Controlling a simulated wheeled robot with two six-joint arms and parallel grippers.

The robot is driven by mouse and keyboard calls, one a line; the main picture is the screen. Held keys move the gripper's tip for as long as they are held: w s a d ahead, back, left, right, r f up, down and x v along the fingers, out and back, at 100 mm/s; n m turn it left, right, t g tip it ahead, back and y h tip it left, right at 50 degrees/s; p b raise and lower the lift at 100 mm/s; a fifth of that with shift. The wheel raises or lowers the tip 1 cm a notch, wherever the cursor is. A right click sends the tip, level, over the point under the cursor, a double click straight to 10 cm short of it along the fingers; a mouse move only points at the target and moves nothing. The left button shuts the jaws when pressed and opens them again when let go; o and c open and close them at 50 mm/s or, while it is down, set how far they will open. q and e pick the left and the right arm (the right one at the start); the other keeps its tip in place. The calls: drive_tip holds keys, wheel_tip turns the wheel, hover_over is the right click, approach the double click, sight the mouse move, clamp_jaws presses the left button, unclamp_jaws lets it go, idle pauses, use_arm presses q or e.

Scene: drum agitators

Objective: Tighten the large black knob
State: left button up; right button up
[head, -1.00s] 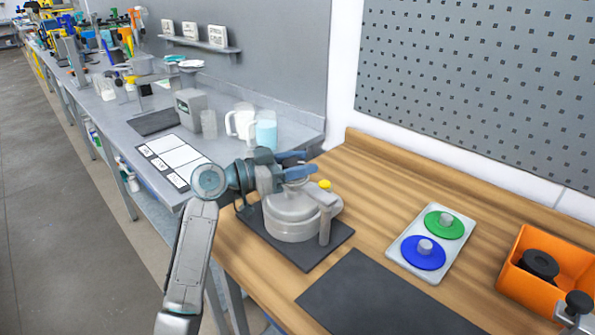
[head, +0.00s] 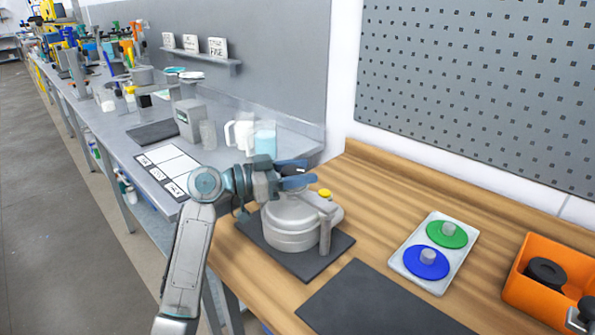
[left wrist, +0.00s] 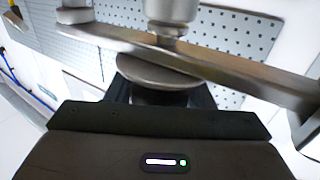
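My left gripper (head: 297,174) is above the round grey lidded drum (head: 291,222), near its top clamp bar and yellow cap (head: 324,193). Its blue fingers stand apart, and no knob shows clearly between them. In the left wrist view, a metal bar (left wrist: 235,70) and a round metal disc (left wrist: 155,72) lie just ahead of the gripper body, with a dark shape below the disc that I cannot identify. Black round knobs show at the right: one (head: 546,272) in the orange bin, another (head: 588,306) on a metal clamp.
The drum stands on a dark mat (head: 338,246) on the wooden bench. A light tray (head: 411,262) with green and blue discs, a flat dark mat (head: 375,306) and the orange bin (head: 517,289) lie to the right. A pitcher (head: 240,131) stands behind on the grey bench.

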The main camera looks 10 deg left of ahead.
use_arm(q)
drive_tip(key=o, duration=0.3)
drive_tip(key=shift+d, duration=0.1)
drive_tip(key=shift+o, duration=0.2)
drive_tip(key=shift+w+d, duration=0.1)
use_arm(e)
drive_tip(key=shift+d+f, duration=0.1)
use_arm(q)
drive_tip(key=shift+s+a, duration=0.25)
drive_tip(key=shift+a, duration=0.3)
drive_tip(key=b+v, duration=0.3)
drive_tip(key=v, duration=0.6)
drive_tip(key=shift+s+a, duration=0.2)
drive_tip(key=shift+a, duration=0.1)
use_arm(e)
drive_tip(key=w+a+r, duration=0.1)
drive_tip(key=w+r, duration=0.4)
drive_tip(key=r, duration=0.3)
drive_tip(key=shift+a, duration=0.1)
